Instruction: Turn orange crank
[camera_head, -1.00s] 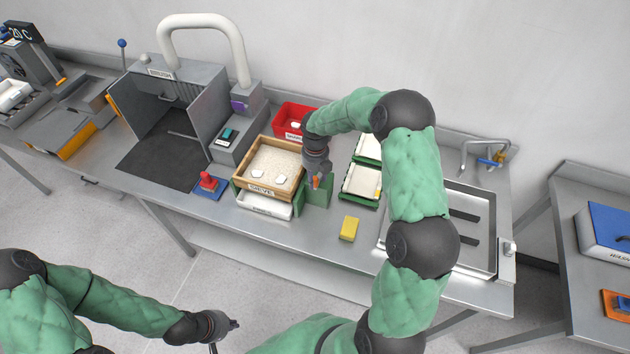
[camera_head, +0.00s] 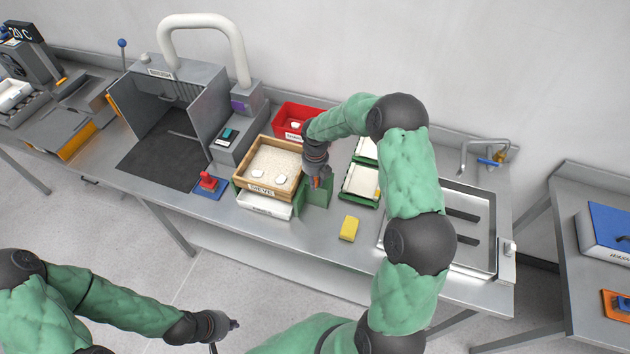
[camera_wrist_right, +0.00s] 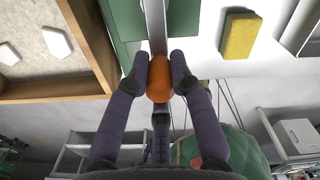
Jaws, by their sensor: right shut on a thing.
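The orange crank handle (camera_wrist_right: 159,78) shows in the right wrist view at the end of a grey crank arm (camera_wrist_right: 155,25). My right gripper (camera_wrist_right: 160,72) is shut on the handle, with a finger on either side of it. In the head view my right gripper (camera_head: 318,172) is at the green sieve stand (camera_head: 316,196), right of the wooden sieve (camera_head: 257,188); the handle is mostly hidden there. White pieces lie in the sieve's pale sand. My left gripper (camera_head: 233,325) hangs low in front of the table, away from the crank; its fingers are too small to judge.
A yellow sponge (camera_head: 349,228) lies right of the stand. Green-edged trays (camera_head: 358,199) and a sink (camera_head: 480,262) are further right. A red bin (camera_head: 290,118) stands behind the sieve. A red button on a blue base (camera_head: 208,186) is left of it.

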